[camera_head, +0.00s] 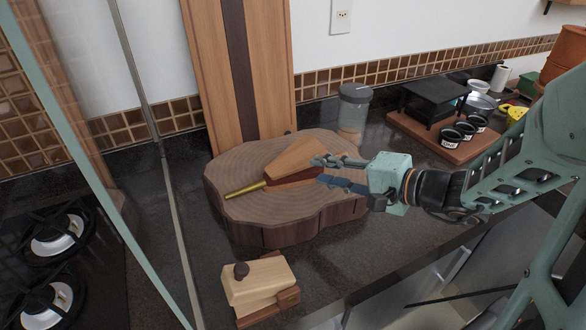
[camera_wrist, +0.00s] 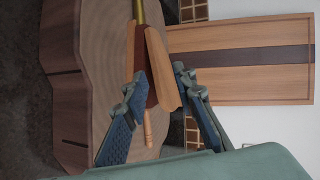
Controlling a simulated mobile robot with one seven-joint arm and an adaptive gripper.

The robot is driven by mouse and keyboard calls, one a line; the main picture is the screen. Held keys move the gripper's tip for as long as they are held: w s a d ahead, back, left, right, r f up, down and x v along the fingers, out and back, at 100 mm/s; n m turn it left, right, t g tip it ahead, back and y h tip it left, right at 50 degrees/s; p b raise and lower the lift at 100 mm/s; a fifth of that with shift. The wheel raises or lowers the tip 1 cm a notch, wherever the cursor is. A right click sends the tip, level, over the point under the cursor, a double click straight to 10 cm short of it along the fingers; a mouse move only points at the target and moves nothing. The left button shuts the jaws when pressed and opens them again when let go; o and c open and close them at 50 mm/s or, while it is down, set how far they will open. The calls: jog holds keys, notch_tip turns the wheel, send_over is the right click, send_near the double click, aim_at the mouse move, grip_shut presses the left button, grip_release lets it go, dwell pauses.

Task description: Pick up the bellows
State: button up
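The bellows (camera_head: 293,160) lie on a thick round wooden slab (camera_head: 237,208). They have tan wooden boards, a dark red-brown side and a brass nozzle pointing left. In the wrist view the bellows (camera_wrist: 160,72) sit between my fingers, nozzle pointing up and away, with a thin wooden handle toward my palm. My gripper (camera_head: 319,170) reaches in from the right at the handle end. In the wrist view my gripper (camera_wrist: 160,77) is open, its blue-padded fingers on either side of the bellows. The left finger overlaps the dark side; whether it touches is unclear.
A tall striped board (camera_head: 238,75) leans on the wall behind the slab. A glass jar (camera_head: 354,112) stands behind my gripper. A wooden box with a dark knob (camera_head: 258,283) is in front. A tray with small bowls (camera_head: 440,147) is at right, a stove (camera_head: 55,240) at left.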

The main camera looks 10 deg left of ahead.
aim_at(303, 165)
jog(key=x, duration=0.3)
jog(key=shift+w+a+f, duration=0.15)
jog(key=shift+w+a, duration=0.05)
jog(key=shift+w+d+p+x, duration=0.2)
jog(key=shift+p+x, duration=0.15)
jog(key=shift+x, duration=0.9)
jog(key=shift+w+d+p+x, duration=0.15)
jog(key=shift+p+x, duration=0.15)
jog(key=shift+x, duration=1)
jog(key=shift+f, duration=0.15)
jog(key=shift+c, duration=0.4)
